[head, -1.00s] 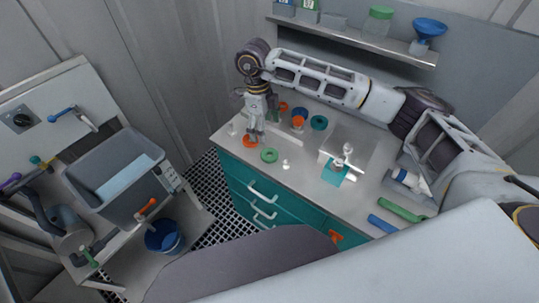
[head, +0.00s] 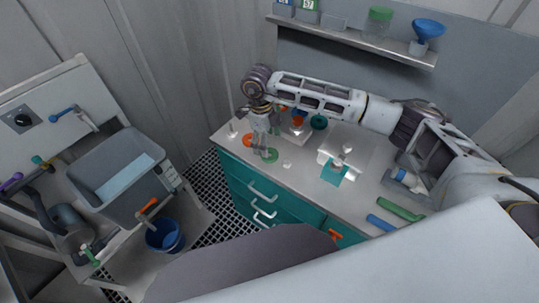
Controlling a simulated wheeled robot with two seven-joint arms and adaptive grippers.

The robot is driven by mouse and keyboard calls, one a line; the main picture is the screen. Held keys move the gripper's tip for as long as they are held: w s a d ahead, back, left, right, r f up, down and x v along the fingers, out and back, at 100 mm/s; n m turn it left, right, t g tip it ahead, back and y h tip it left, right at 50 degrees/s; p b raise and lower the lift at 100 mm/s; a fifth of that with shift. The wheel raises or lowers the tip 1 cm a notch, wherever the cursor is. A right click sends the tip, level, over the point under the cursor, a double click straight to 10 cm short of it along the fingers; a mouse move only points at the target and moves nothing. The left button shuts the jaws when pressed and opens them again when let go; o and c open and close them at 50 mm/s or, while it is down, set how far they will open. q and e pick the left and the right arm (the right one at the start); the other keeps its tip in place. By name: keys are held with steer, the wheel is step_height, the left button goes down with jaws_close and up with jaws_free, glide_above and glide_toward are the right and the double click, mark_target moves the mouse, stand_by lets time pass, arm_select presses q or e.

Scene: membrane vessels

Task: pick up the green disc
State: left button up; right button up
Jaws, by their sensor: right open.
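The green disc (head: 271,155) is a flat ring lying on the counter, close to its front edge. My right gripper (head: 264,153) points down at it from above, with its fingers over or around the disc's left part. The fingers are open, and they hide some of the disc. I cannot tell whether they touch it. An orange disc (head: 247,140) lies just to the left of the gripper. My left gripper is not in view.
A small white piece (head: 286,163) stands right of the green disc. A clear stand over a teal square (head: 334,172) is farther right. A shelf (head: 355,38) hangs on the back wall.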

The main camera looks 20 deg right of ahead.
steer(key=shift+s+f, duration=0.15)
steer(key=shift+f, duration=0.55)
step_height(320, 180, down, 2)
steer(key=shift+s+d+p, duration=0.1)
steer(key=shift+p, duration=0.35)
steer(key=shift+f, duration=0.75)
steer(key=shift+c, duration=1)
steer(key=c, duration=0.9)
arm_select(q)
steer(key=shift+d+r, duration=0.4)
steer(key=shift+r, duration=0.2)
